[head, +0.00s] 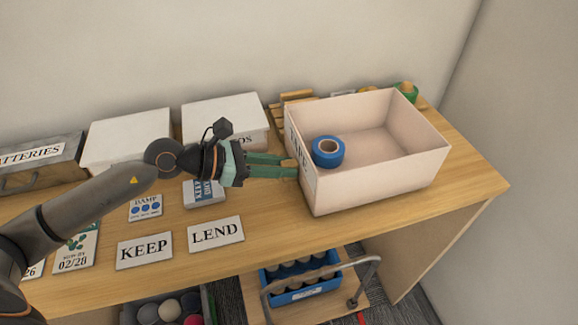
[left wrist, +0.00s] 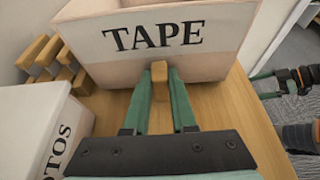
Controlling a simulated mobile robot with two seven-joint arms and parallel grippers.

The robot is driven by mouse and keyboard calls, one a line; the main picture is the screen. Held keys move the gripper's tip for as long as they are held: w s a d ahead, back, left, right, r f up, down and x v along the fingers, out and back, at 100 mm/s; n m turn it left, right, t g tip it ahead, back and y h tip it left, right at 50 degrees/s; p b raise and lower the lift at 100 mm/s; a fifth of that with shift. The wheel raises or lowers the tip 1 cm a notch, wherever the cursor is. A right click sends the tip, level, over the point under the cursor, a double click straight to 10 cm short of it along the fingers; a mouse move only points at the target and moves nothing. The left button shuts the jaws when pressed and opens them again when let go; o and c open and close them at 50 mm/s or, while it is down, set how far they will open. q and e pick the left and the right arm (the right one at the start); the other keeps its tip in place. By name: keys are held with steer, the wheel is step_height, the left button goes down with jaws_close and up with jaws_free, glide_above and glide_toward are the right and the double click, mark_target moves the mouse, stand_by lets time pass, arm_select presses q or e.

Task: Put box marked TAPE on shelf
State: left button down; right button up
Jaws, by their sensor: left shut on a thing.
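The white box marked TAPE (head: 375,185) is open at the top, at the right part of the wooden surface, with a blue tape roll (head: 328,151) inside. Its lettered face shows in the left wrist view (left wrist: 205,60). My left gripper (head: 292,165) is shut on the small wooden handle (left wrist: 160,76) on that face. I cannot tell whether the box's base touches the surface. My right gripper (left wrist: 265,85) shows at the right edge of the left wrist view, its fingers apart and empty.
White boxes (head: 225,120) and a BATTERIES drawer (head: 38,165) line the wall. Wooden pieces and a green roll (head: 406,91) lie behind the TAPE box. KEEP (head: 145,250) and LEND (head: 215,234) cards lie in front.

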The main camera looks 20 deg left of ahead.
arm_select(q)
steer(key=s+d+r, duration=0.9)
steer(key=d+r, duration=0.2)
steer(key=r, duration=0.1)
steer(key=a+f+p, duration=0.2)
steer(key=a, duration=0.6)
steer(key=a+f+p, duration=0.3)
steer(key=a, duration=0.4)
steer(key=shift+w+a+t, duration=0.3)
steer(key=shift+a, duration=0.1)
